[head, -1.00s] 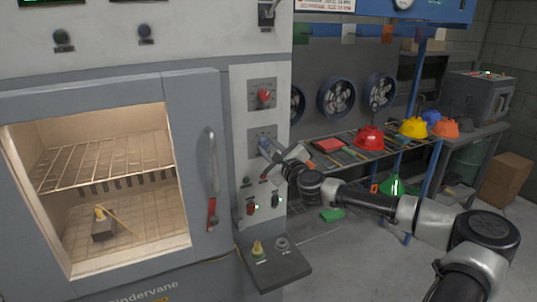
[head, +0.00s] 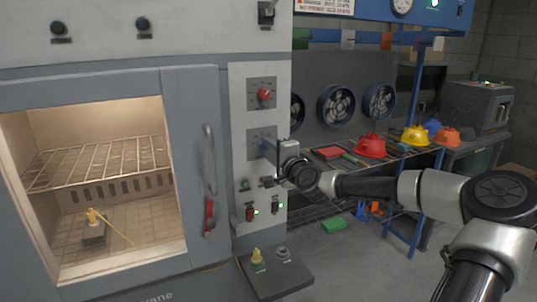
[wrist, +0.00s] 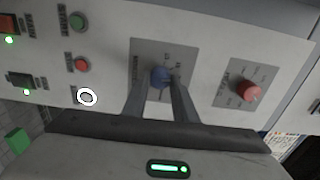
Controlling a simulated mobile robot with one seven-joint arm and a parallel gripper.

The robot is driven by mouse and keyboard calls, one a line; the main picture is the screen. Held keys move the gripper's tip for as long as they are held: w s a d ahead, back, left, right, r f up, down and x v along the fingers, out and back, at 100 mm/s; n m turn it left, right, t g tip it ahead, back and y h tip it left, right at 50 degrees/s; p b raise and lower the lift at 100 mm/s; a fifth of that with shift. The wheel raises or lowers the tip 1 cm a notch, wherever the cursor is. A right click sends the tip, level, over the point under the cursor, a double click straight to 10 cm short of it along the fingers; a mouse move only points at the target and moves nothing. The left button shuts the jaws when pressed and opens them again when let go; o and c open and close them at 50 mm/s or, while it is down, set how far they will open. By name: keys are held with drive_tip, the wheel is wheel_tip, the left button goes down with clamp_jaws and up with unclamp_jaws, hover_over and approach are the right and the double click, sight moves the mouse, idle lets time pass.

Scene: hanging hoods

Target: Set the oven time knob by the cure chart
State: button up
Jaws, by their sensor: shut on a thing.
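The blue knob (wrist: 160,77) sits on a grey scale plate (wrist: 143,62) on the oven's control panel. The plate's markings are too small to read surely. My gripper (wrist: 161,90) is shut on the blue knob, one finger on each side. In the head view my gripper (head: 279,152) reaches the panel from the right and hides most of this knob. A red knob (head: 263,95) sits on its own plate above it; it also shows in the wrist view (wrist: 249,91). A white printed sheet (head: 325,6) is cut off at the top edge; I cannot read it fully.
The oven door handle (head: 209,170) is left of the panel. Buttons and switches (head: 250,213) lie below the blue knob, above a small shelf (head: 275,275). A rack with coloured hoods (head: 370,146) stands behind my arm.

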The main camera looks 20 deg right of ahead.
drive_tip(key=n+b, duration=0.2)
drive_tip(key=n, duration=0.3)
drive_tip(key=shift+n, duration=0.3)
idle(0.4)
drive_tip(key=o, duration=1)
drive_tip(key=shift+o, duration=0.2)
drive_tip(key=s+p, duration=0.2)
drive_tip(key=s, duration=1.5)
drive_tip(key=shift+s+d, duration=0.25)
drive_tip(key=shift+w, duration=0.1)
